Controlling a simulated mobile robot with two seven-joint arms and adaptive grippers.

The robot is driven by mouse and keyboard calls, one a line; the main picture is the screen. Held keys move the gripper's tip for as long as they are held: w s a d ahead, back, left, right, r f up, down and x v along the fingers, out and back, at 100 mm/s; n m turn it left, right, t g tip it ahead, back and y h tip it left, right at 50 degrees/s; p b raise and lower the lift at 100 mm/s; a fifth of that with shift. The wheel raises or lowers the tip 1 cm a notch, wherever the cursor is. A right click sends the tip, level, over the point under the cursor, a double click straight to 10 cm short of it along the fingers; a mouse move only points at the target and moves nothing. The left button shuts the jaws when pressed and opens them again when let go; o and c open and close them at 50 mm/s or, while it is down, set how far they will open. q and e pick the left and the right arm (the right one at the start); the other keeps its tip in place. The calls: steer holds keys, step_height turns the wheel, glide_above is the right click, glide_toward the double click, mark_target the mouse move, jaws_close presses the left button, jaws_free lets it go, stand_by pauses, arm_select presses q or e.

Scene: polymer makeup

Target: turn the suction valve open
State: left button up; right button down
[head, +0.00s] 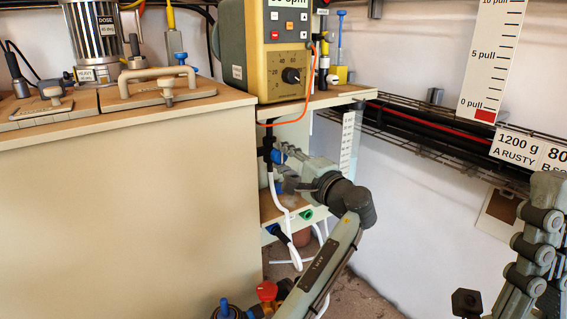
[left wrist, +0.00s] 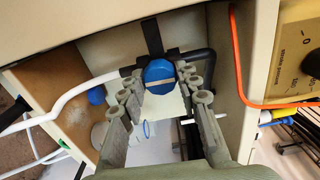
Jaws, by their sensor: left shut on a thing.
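The suction valve shows as a blue round knob with a pale bar across its face (left wrist: 159,76), on a black fitting where a white hose and a black pipe meet. In the head view the blue knob (head: 279,156) is mostly hidden by my left gripper (head: 286,166). In the left wrist view the fingers of my left gripper (left wrist: 158,82) stand on both sides of the knob, shut on it. The bar on the knob lies roughly level in that view. My right gripper (head: 538,245) is partly in view at the right edge, away from the valve; its fingertips cannot be made out.
A beige cabinet (head: 120,190) fills the left. A yellow-fronted pump unit (head: 288,60) stands on the shelf above the valve, with an orange cable (head: 306,95) hanging down. Blue and green fittings sit below. A wire rack (head: 420,140) runs along the right wall.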

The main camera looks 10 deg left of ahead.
arm_select(q)
steer(key=shift+n, duration=0.3)
steer(key=o, duration=1.2)
steer(key=shift+c, duration=0.2)
steer(key=v, duration=1.2)
steer(key=shift+d, duration=0.1)
